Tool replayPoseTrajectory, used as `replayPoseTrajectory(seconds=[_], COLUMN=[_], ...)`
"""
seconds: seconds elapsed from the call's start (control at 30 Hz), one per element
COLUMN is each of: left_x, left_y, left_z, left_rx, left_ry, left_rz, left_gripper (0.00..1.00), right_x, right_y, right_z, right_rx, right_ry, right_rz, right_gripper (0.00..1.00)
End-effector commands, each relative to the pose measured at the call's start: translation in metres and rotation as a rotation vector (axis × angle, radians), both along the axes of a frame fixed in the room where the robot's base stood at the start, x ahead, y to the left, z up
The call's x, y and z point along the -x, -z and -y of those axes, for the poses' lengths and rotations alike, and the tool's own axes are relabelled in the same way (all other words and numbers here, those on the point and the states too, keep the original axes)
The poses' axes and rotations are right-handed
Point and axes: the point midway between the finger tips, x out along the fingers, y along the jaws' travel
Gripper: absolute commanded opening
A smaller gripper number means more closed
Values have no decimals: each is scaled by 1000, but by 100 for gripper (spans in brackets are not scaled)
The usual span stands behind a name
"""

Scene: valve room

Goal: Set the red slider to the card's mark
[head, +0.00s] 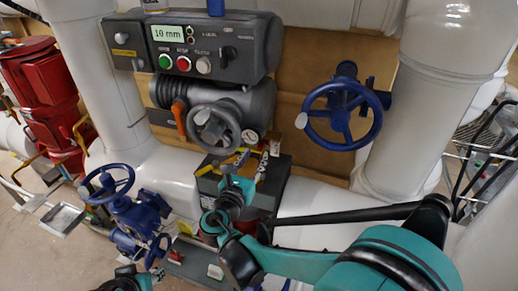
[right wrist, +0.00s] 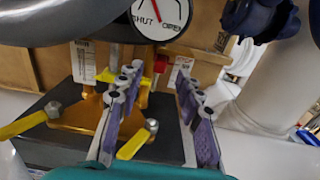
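My right gripper (head: 252,163) is in front of the handwheel actuator, over a dark block. In the right wrist view its two fingers (right wrist: 157,85) are apart with nothing between them. Beyond the fingertips a small red piece (right wrist: 163,57), possibly the red slider, shows above a yellow part, near upright posts on a gold bracket (right wrist: 85,115). A white card with red print (right wrist: 181,68) is partly hidden behind the right finger. A white label (right wrist: 83,62) is on the left; I cannot read either. My left gripper's fingers are not seen.
A round gauge (right wrist: 160,15) marked SHUT and OPEN hangs just above. A grey handwheel (head: 215,125) and a control box (head: 195,45) displaying "10 mm" are above the gripper. Blue valve wheels (head: 342,113) and white pipes (head: 440,80) flank the area. Yellow levers (right wrist: 22,124) stick out by the bracket.

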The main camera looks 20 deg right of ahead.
Motion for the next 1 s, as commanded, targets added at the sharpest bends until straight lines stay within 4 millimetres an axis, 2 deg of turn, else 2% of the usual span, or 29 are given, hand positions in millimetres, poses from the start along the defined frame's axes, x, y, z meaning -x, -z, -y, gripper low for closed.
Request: replayPoseTrajectory(seconds=[0.13,0.3,0.6,0.63,0.73,0.77,1.0], left_x=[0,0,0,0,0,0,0], left_y=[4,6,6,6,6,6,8], left_z=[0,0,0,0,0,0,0], left_rx=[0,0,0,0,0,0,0], left_ry=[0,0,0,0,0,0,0], left_rz=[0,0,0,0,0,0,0], left_gripper=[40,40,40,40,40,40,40], right_x=[-20,-33,-36,-36,-36,-36,-36], right_y=[1,1,0,0,0,0,3], right_z=[15,23,25,25,25,25,25], right_rx=[-2,-3,-4,-4,-4,-4,-4], right_ry=[4,1,0,0,0,0,0], right_rz=[0,1,0,0,0,0,1], right_gripper=[36,36,36,31,5,0,0])
